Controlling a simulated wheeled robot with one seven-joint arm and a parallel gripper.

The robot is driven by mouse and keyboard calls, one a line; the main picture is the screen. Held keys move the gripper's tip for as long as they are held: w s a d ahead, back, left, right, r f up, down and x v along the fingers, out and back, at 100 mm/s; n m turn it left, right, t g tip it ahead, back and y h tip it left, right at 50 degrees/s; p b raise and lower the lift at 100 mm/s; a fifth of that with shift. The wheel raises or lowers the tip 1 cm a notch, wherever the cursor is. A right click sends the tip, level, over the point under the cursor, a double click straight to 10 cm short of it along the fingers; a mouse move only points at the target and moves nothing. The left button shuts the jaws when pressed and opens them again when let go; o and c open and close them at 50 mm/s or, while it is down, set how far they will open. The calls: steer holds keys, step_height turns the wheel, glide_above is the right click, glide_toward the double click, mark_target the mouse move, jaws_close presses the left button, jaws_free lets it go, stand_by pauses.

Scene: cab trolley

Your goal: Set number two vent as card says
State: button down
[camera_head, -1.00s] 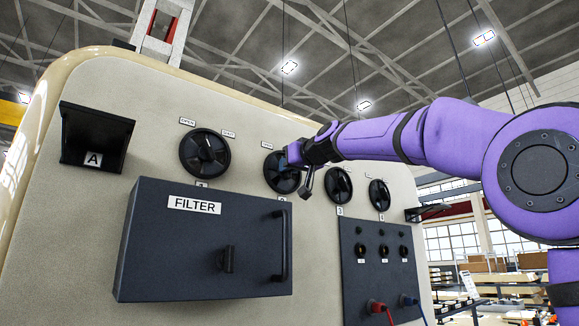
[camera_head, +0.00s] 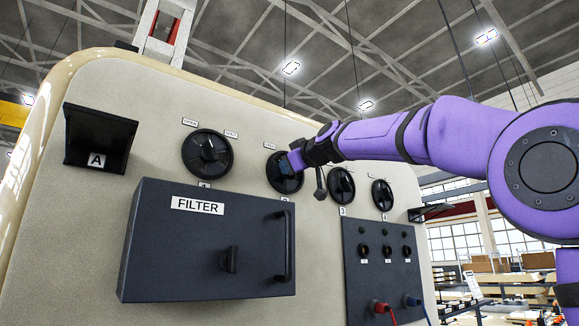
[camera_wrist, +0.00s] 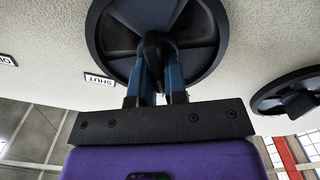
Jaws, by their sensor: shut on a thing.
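The number two vent (camera_head: 279,178) is a round black dial, second from the left in the row on the beige panel, with a small label above it and the number tag partly seen below. My gripper (camera_head: 292,165) reaches it from the right. In the wrist view, the two blue fingers of my gripper (camera_wrist: 157,75) are shut on the raised knob bar at the middle of the vent (camera_wrist: 115,40). A SHUT label (camera_wrist: 99,79) shows beside the dial there, upside down. No card with readable settings is in view.
The number one vent (camera_head: 207,153) is to the left, the number three vent (camera_head: 341,185) and another vent (camera_head: 382,195) to the right. Below are the FILTER box (camera_head: 205,240) with its handle, and a switch panel (camera_head: 383,265) with red and blue plugs. A black holder marked A (camera_head: 99,138) juts out at left.

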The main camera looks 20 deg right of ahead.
steer(key=c, duration=1.2)
jaws_free()
steer(key=shift+o, duration=0.2)
steer(key=v, duration=1)
steer(key=shift+s+d, duration=0.15)
steer(key=shift+s, duration=0.25)
